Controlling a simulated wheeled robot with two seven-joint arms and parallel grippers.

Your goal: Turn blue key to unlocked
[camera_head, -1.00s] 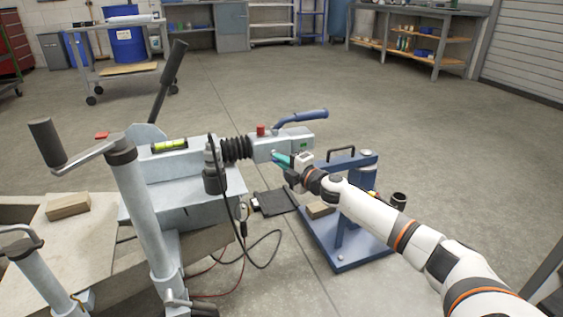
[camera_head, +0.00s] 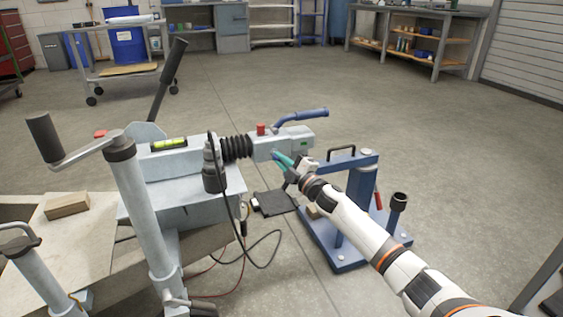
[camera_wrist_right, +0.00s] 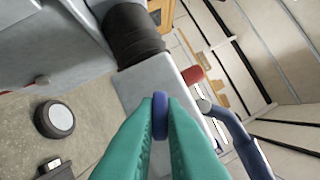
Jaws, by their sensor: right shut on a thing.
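The blue key (camera_wrist_right: 160,112) stands out from the side of the grey coupling head (camera_head: 286,142), and in the wrist view it lies between my teal fingertips. My right gripper (camera_head: 278,156) is shut on the key; it also fills the lower middle of the right wrist view (camera_wrist_right: 160,122). The fingers hide most of the key in the head view. The coupling head carries a blue lever handle (camera_head: 301,117), a red knob (camera_head: 261,128) and a small green mark (camera_head: 304,144). I cannot read any lock marking. My left gripper is not in view.
A black bellows (camera_head: 236,147) joins the head to the grey trailer frame. A cable (camera_head: 262,245) hangs to the floor. A crank jack (camera_head: 140,205) stands at left. Floor behind the coupling is clear.

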